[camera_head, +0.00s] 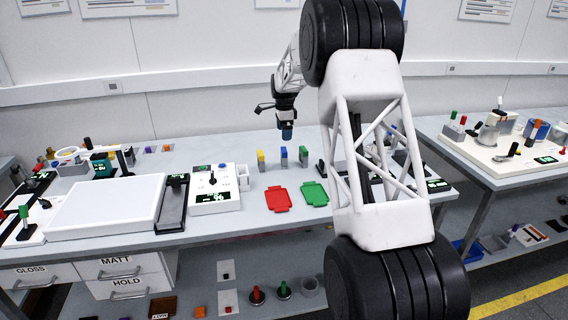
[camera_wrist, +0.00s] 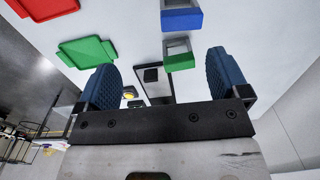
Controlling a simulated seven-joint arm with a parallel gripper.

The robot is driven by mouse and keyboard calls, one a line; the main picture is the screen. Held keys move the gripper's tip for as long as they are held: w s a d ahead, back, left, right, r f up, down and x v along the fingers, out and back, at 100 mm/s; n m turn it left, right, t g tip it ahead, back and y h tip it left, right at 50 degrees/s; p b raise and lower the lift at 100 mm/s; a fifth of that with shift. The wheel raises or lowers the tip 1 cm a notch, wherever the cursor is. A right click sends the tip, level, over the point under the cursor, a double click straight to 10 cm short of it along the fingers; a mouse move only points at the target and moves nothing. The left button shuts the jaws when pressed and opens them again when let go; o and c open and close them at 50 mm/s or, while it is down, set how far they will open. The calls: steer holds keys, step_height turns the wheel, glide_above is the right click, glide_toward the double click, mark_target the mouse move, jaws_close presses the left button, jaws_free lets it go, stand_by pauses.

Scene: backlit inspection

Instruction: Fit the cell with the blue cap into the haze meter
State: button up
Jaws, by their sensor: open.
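The blue-capped cell (camera_head: 284,156) stands upright on the bench between a yellow-capped cell (camera_head: 261,159) and a green-capped cell (camera_head: 303,156). In the wrist view a blue piece (camera_wrist: 181,17), apparently its cap, shows at the top, with a green piece (camera_wrist: 179,55) below it. My gripper (camera_head: 287,136) is above the cell row, a little above the blue-capped cell; in the wrist view (camera_wrist: 164,72) its blue fingers are apart, with nothing held.
A red tray (camera_head: 278,207) and a green tray (camera_head: 314,202) lie in front of the cells. A large white panel (camera_head: 108,207) lies at left. My arm hides part of the bench at right. Another bench (camera_head: 490,165) with instruments stands further right.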

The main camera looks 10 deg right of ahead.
mark_target(284, 149)
steer(key=shift+m, duration=0.6)
steer(key=shift+w+d+f, duration=0.15)
steer(key=shift+w+f, duration=0.7)
steer(key=shift+w+d+f, duration=0.1)
steer(key=shift+w+f, duration=0.7)
steer(key=shift+w, duration=0.05)
steer(key=shift+f, duration=0.1)
steer(key=shift+f, duration=1.2)
steer(key=shift+f, duration=0.1)
steer(key=shift+s+f, duration=0.1)
steer(key=shift+f, duration=2.4)
steer(key=shift+c, duration=0.2)
steer(key=c, duration=1.2)
steer(key=shift+c, duration=0.2)
